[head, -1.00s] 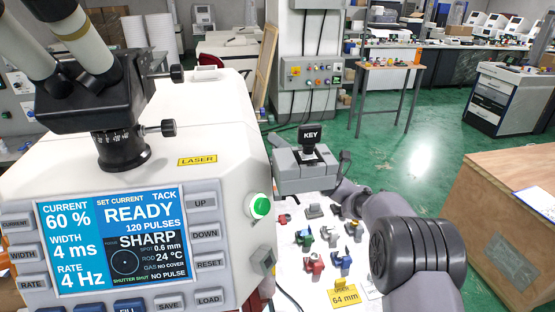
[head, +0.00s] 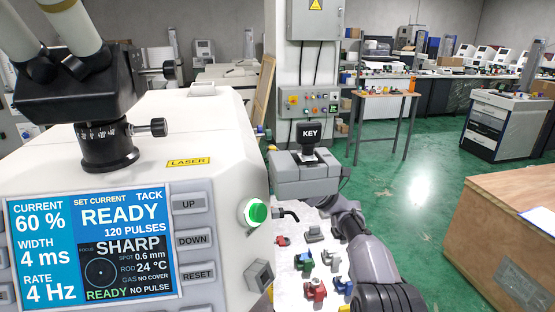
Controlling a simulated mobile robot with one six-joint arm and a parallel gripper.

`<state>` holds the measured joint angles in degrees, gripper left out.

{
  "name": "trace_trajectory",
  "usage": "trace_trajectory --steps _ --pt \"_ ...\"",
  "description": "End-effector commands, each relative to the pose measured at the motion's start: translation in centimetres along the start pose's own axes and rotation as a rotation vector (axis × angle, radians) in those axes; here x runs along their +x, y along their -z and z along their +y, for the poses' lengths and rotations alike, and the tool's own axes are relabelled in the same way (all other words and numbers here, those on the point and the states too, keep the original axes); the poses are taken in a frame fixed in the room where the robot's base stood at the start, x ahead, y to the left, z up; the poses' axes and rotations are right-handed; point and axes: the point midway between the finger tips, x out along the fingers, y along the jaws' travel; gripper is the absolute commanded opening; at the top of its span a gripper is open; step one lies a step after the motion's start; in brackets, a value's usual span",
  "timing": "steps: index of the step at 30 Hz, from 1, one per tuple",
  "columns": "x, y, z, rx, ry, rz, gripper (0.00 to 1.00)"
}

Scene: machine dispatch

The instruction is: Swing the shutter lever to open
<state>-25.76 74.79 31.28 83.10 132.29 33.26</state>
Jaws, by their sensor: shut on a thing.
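My arm reaches in from the lower right. Its end, with my gripper (head: 336,197), is beside the right side of the grey box with the KEY sign (head: 309,133). My gripper is shut on what appears to be the shutter lever (head: 344,177), a small dark piece at the box's right side. The fingers and most of the lever are hidden or too small to make out. The welder's screen (head: 95,245) reads READY on its bottom line, beside NO PULSE.
The white welder (head: 190,125) with its green button (head: 257,212) fills the left. A small dark bent part (head: 288,212) sticks out beside it. Small coloured parts lie on the pale surface below. A wooden crate (head: 500,235) stands at the right, with open green floor behind.

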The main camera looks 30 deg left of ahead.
Motion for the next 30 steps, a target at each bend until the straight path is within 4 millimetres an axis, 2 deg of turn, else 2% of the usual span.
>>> trace_trajectory --steps 14,15,18,26,30 --pt "-0.09 0.12 0.02 -0.006 -0.007 -0.001 0.0" --pt "-0.09 0.13 0.02 -0.006 -0.007 -0.001 0.22" --pt "-0.08 0.1 0.02 -0.007 -0.007 -0.001 0.38" --pt "-0.06 0.05 0.03 -0.008 -0.007 -0.002 0.38" --pt "-0.88 0.84 0.05 -0.008 -0.006 -0.001 0.38"
